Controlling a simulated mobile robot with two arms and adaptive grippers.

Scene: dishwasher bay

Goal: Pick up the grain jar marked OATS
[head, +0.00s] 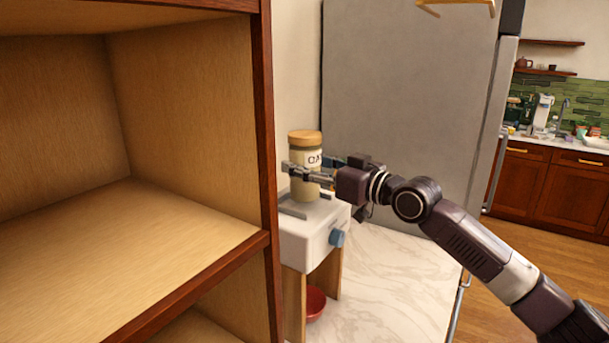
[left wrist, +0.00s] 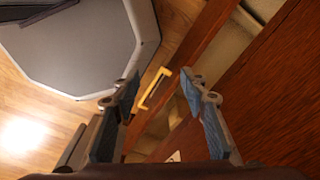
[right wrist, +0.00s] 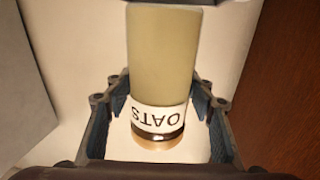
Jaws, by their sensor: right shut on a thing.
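The OATS jar (head: 306,147) is cream with a tan lid and a white label reading OATS. It is upright at the grey top plate of a white scale-like unit (head: 307,243); I cannot tell whether its base touches the plate. My right gripper (head: 308,177) is shut on the jar from the right, fingers on either side of its body. In the right wrist view the jar (right wrist: 162,60) appears upside down between the fingers (right wrist: 160,92), label and lid toward the camera. My left gripper (left wrist: 160,86) is open and empty; it is not in the head view.
The unit has a blue knob (head: 337,237) and wooden legs, with a red bowl (head: 315,302) beneath. It stands on a marble counter (head: 390,285) by a large grey fridge (head: 410,100). A wooden shelf unit (head: 266,150) fills the left. A yellow handle (left wrist: 153,88) lies beyond my left fingers.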

